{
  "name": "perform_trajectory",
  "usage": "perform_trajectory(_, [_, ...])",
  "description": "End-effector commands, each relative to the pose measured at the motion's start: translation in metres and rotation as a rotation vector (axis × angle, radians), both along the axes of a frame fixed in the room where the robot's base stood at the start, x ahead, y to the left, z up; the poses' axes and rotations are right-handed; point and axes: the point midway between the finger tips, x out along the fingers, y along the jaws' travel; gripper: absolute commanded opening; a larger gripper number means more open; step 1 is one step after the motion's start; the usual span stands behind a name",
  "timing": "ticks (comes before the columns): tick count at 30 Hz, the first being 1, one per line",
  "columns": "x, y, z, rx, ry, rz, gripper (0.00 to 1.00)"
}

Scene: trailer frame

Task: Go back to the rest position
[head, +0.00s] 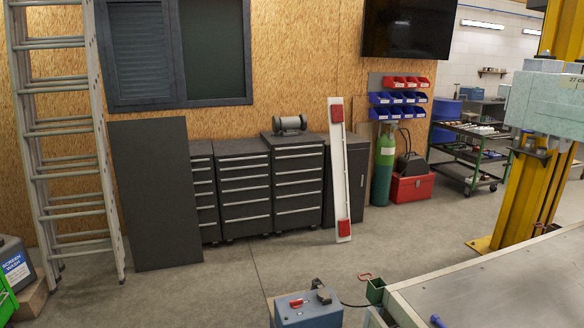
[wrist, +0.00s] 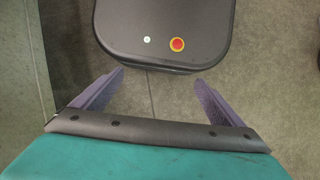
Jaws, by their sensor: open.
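My gripper (wrist: 160,77) shows in the wrist view, its two purple fingers spread wide apart. It is open, with nothing between the fingers. Beyond the fingertips is a dark rounded housing with a red button ringed in yellow, which looks like part of my own base. Grey floor (wrist: 275,60) lies around it. My arm and gripper do not show in the head view, so their place in the room cannot be told from there.
In the head view, a metal-topped table (head: 500,285) fills the lower right, with a blue-grey box (head: 308,312) to its left. A yellow post (head: 522,190) stands at right, a ladder (head: 70,150) at left. Drawer cabinets (head: 245,190) line the back wall. The middle floor (head: 240,265) is clear.

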Motion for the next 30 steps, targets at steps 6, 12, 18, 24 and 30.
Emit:
perform_trajectory(6, [-0.039,0.001,-0.017,0.0,0.069,0.001,0.92])
perform_trajectory(12, [-0.048,0.001,-0.02,0.001,0.083,0.002,0.92])
perform_trajectory(18, [-0.047,0.001,-0.02,0.001,0.082,0.001,0.92])
perform_trajectory(24, [-0.047,0.001,-0.02,0.001,0.081,0.001,0.92])
perform_trajectory(30, [-0.047,0.001,-0.02,0.001,0.081,0.001,0.92])
